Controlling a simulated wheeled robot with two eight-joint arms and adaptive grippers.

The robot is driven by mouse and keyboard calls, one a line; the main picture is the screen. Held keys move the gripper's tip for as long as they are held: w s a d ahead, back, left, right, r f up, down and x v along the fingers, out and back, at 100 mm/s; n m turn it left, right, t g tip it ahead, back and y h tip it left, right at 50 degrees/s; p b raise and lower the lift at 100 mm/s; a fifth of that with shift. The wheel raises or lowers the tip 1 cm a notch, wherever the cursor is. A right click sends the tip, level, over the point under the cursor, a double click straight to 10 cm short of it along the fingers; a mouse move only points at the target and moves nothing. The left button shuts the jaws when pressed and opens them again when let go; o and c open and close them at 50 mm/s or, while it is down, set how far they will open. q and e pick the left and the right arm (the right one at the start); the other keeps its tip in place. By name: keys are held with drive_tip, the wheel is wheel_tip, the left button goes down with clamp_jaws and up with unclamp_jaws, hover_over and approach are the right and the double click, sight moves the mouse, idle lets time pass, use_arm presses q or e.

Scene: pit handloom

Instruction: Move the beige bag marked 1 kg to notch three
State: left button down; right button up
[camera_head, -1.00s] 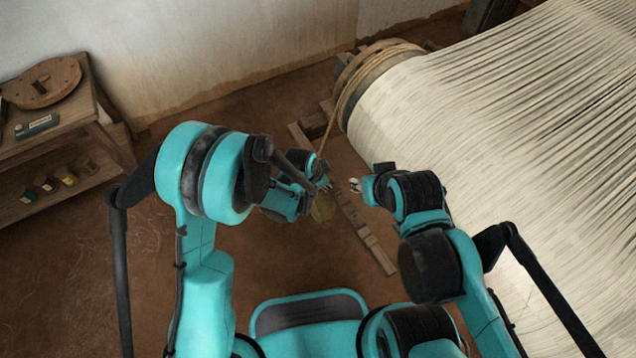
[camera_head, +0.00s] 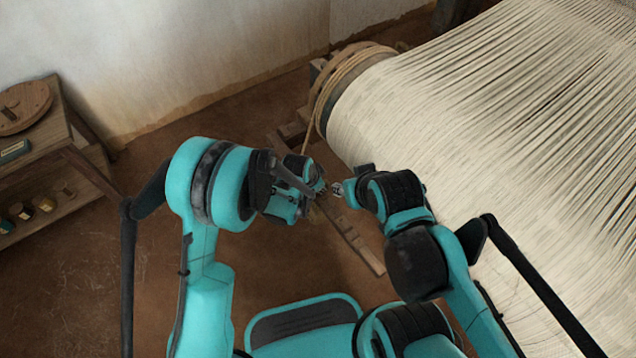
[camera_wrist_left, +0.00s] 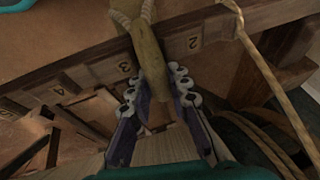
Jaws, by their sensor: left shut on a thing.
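The beige bag (camera_wrist_left: 150,65) is between the fingers of my left gripper (camera_wrist_left: 158,92) in the left wrist view, and the fingers are shut on it. A pale cord shows at its top edge; its 1 kg mark is not visible. The bag lies against the notched wooden rail (camera_wrist_left: 225,25), between the labels 3 (camera_wrist_left: 124,68) and 2 (camera_wrist_left: 193,42), nearer 3. Whether it sits in a notch I cannot tell. In the head view my left gripper (camera_head: 320,188) is over the rail (camera_head: 358,245) and mostly hides the bag. My right gripper (camera_head: 337,188) is close beside it; its jaw state is unclear.
A rope (camera_head: 313,130) hangs from the warp beam end and runs right of the bag in the left wrist view (camera_wrist_left: 262,70). The warp sheet (camera_head: 470,120) fills the right side. A wooden shelf (camera_head: 65,150) stands at left. Floor between is clear.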

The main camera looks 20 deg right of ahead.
use_arm(q)
drive_tip(key=shift+f, duration=0.4)
idle(0.7)
drive_tip(key=c, duration=1.3)
unclamp_jaws()
drive_tip(key=v, duration=1.2)
